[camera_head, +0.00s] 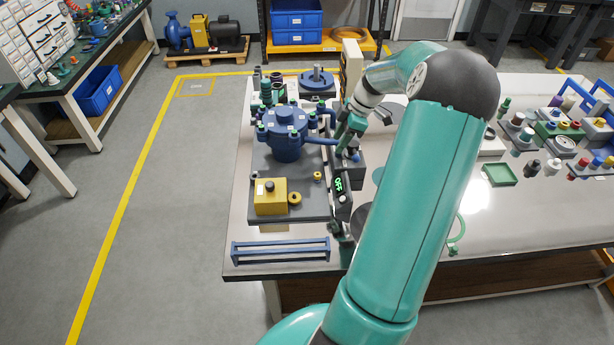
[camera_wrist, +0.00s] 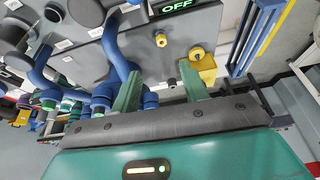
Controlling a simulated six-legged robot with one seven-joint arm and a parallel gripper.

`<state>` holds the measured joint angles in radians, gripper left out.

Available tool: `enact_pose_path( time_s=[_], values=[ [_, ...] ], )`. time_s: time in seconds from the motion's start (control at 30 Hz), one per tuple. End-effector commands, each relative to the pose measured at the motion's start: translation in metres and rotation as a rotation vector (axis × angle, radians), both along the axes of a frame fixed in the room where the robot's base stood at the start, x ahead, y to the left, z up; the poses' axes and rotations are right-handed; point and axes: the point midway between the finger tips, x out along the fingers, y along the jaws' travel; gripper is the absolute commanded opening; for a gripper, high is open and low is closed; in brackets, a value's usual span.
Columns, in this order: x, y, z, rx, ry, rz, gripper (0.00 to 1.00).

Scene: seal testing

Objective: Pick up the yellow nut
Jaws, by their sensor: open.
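A small yellow nut-like piece (camera_head: 317,176) stands on the dark base plate, left of the small display. It also shows in the wrist view (camera_wrist: 160,40). A yellow ring-shaped piece (camera_head: 295,198) sits beside the yellow box and also shows in the wrist view (camera_wrist: 197,53). I cannot tell for sure which of the two is the yellow nut. My gripper (camera_head: 346,140) is above the right side of the plate, beside the blue pipe. In the wrist view my gripper (camera_wrist: 159,68) has its two fingers apart with nothing between them. Both yellow pieces are beyond the fingertips.
The blue vessel (camera_head: 286,130) with its pipes stands left of my gripper. The yellow box (camera_head: 268,203) is at the plate's front. A display (camera_head: 340,185) reads OFF. A blue rack (camera_head: 280,250) lies near the table's front edge. More parts stand at the table's right.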

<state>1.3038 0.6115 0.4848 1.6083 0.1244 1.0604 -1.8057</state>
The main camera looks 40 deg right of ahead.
Motion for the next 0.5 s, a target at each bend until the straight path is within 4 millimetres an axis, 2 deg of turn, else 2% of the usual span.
enact_pose_path(
  time_s=[0.17, 0.5],
  values=[
    [-0.002, -0.002, -0.005, -0.002, -0.013, 0.019, 0.45],
    [0.01, 0.014, -0.061, 0.001, -0.011, 0.012, 0.45]
  ],
)
